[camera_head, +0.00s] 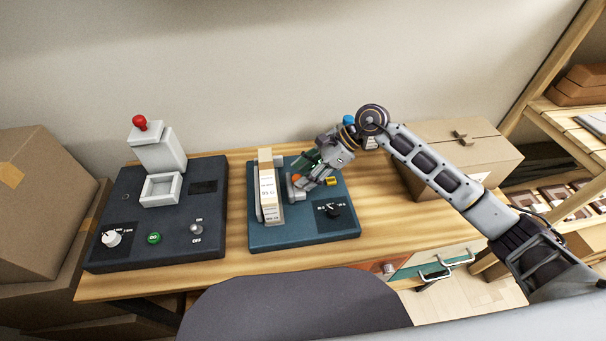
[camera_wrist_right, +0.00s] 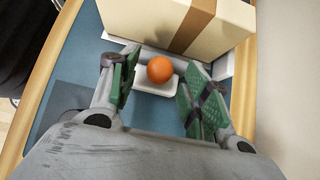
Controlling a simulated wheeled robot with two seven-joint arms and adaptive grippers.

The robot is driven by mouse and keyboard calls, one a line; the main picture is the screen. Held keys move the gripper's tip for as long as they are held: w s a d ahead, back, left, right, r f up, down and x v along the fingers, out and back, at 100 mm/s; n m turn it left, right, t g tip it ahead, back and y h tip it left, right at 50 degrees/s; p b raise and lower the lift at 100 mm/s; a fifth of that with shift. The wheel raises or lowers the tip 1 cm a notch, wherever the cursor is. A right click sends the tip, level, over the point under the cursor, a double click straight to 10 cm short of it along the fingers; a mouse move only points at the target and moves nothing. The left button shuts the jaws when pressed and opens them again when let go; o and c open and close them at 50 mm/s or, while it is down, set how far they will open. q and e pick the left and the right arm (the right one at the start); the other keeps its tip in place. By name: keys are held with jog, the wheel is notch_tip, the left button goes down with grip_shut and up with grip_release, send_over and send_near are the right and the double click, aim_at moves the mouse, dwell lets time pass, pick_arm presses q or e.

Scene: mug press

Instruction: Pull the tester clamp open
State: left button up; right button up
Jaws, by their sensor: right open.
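The tester is a dark blue box (camera_head: 300,236) on the table. A pale carton (camera_head: 271,200) stands upright in its white clamp. An orange ball knob (camera_wrist_right: 160,69) sits on the white clamp slide (camera_wrist_right: 156,89), close beside the carton (camera_wrist_right: 150,20); the knob also shows small in the head view (camera_head: 296,178). My right gripper (camera_head: 301,180) reaches in from the right over the tester. In the right wrist view its green-padded fingers (camera_wrist_right: 162,75) are open, one on each side of the knob, with gaps visible. My left gripper is not in view.
A dark press (camera_head: 207,240) with a red-knobbed handle stands left of the tester. A cardboard box (camera_head: 460,150) is on the table behind my right arm. Bare wood (camera_head: 385,225) lies right of the tester. A shelf stands at far right, and cardboard boxes at far left.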

jog(key=v, duration=1.1)
jog(key=shift+f, duration=0.15)
dwell(0.3)
